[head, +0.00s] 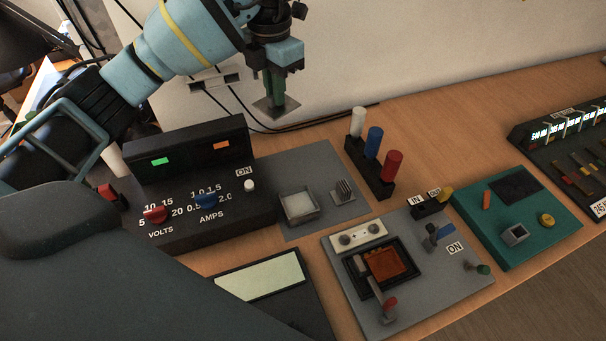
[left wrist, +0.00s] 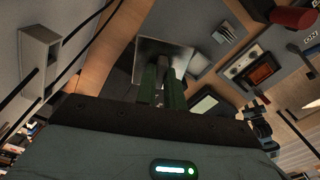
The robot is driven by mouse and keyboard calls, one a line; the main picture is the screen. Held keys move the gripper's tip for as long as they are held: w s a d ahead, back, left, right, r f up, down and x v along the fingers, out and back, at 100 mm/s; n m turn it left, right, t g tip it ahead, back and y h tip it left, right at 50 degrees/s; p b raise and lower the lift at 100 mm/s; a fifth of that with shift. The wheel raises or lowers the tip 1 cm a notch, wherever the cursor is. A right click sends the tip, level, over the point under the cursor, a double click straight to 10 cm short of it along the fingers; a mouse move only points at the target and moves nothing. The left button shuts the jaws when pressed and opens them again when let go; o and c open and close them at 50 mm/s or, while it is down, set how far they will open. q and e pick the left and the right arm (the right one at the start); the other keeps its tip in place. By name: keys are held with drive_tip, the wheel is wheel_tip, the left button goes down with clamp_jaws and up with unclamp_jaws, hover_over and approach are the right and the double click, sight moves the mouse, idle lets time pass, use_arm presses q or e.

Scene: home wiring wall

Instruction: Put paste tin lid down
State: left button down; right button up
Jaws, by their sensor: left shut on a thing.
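The paste tin lid (head: 268,109), a thin square grey plate, hangs level or nearly so beneath my left gripper (head: 275,92). The gripper's green fingers are shut on the lid's small knob, which they mostly hide. In the left wrist view the lid (left wrist: 150,48) shows just beyond the fingertips of my left gripper (left wrist: 163,78). The square paste tin (head: 299,205), with a pale inside, stands open on a grey mat (head: 285,235) on the bench. The lid is in the air, behind and left of the tin, apart from it.
A black power supply (head: 195,195) with knobs stands left of the mat. A rack with white, blue and red handles (head: 373,143) stands to the right. A ribbed grey block (head: 343,191) sits beside the tin. Bare mat lies behind the tin, and cables run along the wall.

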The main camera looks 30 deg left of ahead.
use_arm(q)
wheel_tip(320, 180, down, 18)
drive_tip(key=shift+r+b, duration=0.1)
drive_tip(key=shift+b, duration=0.5)
drive_tip(key=c, duration=1.9)
unclamp_jaws()
drive_tip(key=shift+f, duration=0.2)
drive_tip(key=o, duration=0.4)
wheel_tip(320, 180, up, 12)
drive_tip(key=shift+r+p, duration=0.2)
drive_tip(key=shift+p, duration=0.1)
